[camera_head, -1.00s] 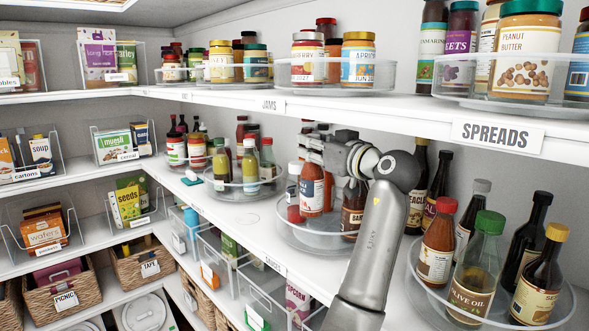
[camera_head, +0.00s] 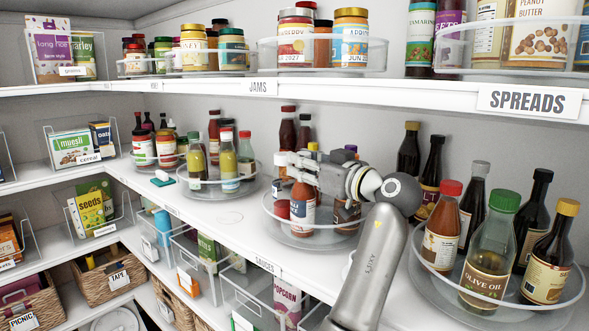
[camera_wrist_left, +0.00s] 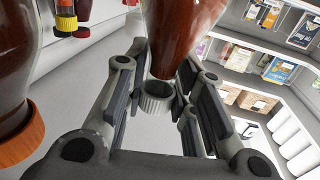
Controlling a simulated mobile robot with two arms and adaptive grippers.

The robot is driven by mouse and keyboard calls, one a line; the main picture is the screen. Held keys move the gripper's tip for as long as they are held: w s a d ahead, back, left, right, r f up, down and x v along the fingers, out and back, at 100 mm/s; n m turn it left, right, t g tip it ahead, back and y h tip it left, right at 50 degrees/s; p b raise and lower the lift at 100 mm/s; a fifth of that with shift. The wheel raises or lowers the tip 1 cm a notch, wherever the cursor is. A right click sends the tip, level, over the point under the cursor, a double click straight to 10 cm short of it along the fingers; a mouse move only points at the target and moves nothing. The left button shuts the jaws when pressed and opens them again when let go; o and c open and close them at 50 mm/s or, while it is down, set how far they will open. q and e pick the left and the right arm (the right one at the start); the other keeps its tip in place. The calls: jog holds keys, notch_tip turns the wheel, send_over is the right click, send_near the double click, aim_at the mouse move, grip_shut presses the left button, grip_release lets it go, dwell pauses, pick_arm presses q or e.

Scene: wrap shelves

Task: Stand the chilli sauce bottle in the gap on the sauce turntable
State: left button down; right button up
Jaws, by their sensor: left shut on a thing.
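The chilli sauce bottle (camera_head: 302,210), orange-red with a pale label, is upright at the sauce turntable (camera_head: 296,240). Its base appears at the turntable's floor; I cannot tell whether it touches. My left gripper (camera_head: 302,172) is shut on the bottle's upper part and hides its cap. In the left wrist view, the fingers (camera_wrist_left: 160,100) flank the bottle's neck, and its grey cap (camera_wrist_left: 157,98) shows between them. A dark bottle (camera_head: 346,212) stands just right of it, partly behind my arm. A red item (camera_head: 283,209) is close on its left. My right gripper is not in view.
A turntable of oils and sauces (camera_head: 425,275) stands at the right, with an olive oil bottle (camera_head: 488,255) in front. Another bottle turntable (camera_head: 205,187) is farther left. The spreads shelf (camera_head: 400,93) overhangs. Bare shelf (camera_head: 225,217) lies left of the sauce turntable.

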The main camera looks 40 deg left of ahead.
pick_arm(q)
jog(key=shift+s+a+f, duration=0.1)
jog(key=shift+a, duration=0.65)
jog(key=c, duration=1.4)
grip_release()
jog(key=shift+d, duration=0.3)
jog(key=shift+c, duration=0.2)
jog(key=shift+o, duration=1.2)
jog(key=shift+d, duration=0.6)
jog(key=shift+a, duration=0.35)
jog(key=shift+s+d, duration=0.1)
jog(key=shift+d, duration=0.2)
jog(key=b+v, duration=0.4)
jog(key=v, duration=0.7)
jog(key=shift+d+b, duration=0.25)
jog(key=shift+b, duration=0.15)
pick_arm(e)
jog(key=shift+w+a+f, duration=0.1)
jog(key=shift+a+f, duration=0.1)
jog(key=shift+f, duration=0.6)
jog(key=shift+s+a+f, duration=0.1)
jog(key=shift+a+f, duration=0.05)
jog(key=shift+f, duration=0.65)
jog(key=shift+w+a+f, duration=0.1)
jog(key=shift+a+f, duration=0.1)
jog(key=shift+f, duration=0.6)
